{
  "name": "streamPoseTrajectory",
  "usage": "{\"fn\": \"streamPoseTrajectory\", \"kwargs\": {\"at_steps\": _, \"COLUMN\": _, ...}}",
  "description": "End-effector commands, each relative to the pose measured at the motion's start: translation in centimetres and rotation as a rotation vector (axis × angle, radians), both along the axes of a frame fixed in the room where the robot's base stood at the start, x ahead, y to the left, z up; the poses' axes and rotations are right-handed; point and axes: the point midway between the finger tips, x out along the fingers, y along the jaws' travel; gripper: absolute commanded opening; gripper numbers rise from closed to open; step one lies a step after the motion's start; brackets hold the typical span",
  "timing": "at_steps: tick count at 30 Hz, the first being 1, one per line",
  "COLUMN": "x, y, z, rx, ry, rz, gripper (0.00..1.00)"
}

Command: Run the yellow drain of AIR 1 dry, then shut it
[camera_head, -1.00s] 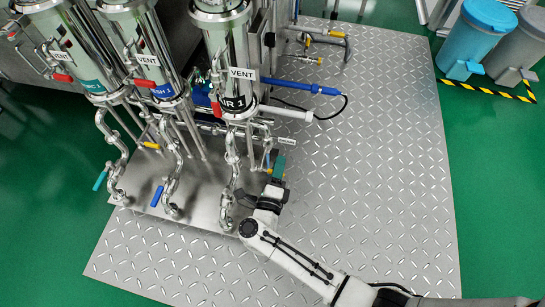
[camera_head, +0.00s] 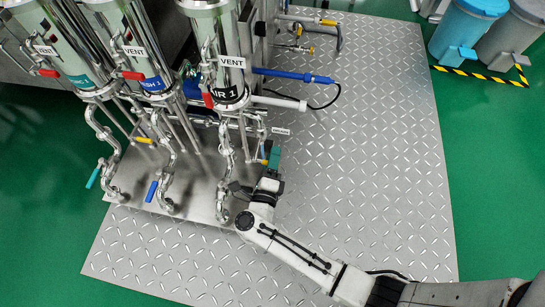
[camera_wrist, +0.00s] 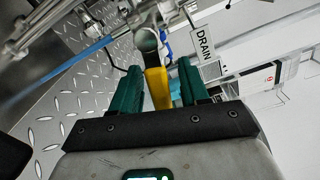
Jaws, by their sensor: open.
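The AIR 1 column (camera_head: 213,45) is a shiny vertical cylinder with a black AIR 1 label (camera_head: 228,95) and a VENT tag. My gripper (camera_head: 270,157) is low at its right side, beside the pipework. In the wrist view the yellow drain handle (camera_wrist: 157,88) stands between the two green fingers of my gripper (camera_wrist: 158,82). The fingers are open, with gaps showing on both sides of the handle. A DRAIN tag (camera_wrist: 203,43) hangs just to its right. The valve behind the handle is partly visible; whether any liquid runs from it cannot be seen.
Two similar columns stand left of AIR 1, with a teal handle (camera_head: 93,178), a blue handle (camera_head: 151,190) and another yellow handle (camera_head: 145,140). The tread-plate floor (camera_head: 370,150) at right is clear. Bins (camera_head: 465,30) stand far right.

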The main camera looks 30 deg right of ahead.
Motion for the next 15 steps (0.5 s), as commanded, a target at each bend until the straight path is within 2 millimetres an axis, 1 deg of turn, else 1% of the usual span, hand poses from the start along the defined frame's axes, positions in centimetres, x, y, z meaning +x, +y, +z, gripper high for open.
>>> {"fn": "streamPoseTrajectory", "kwargs": {"at_steps": 5, "x": -1.8, "y": 1.8, "z": 0.2, "rx": -0.001, "ry": 0.002, "rz": 0.003, "gripper": 0.45}}
{"fn": "streamPoseTrajectory", "kwargs": {"at_steps": 12, "x": -5.0, "y": 5.1, "z": 0.1, "rx": -0.001, "ry": 0.002, "rz": 0.004, "gripper": 0.45}}
{"fn": "streamPoseTrajectory", "kwargs": {"at_steps": 15, "x": -6.1, "y": 6.2, "z": 0.0, "rx": 0.0, "ry": 0.002, "rz": 0.003, "gripper": 0.45}}
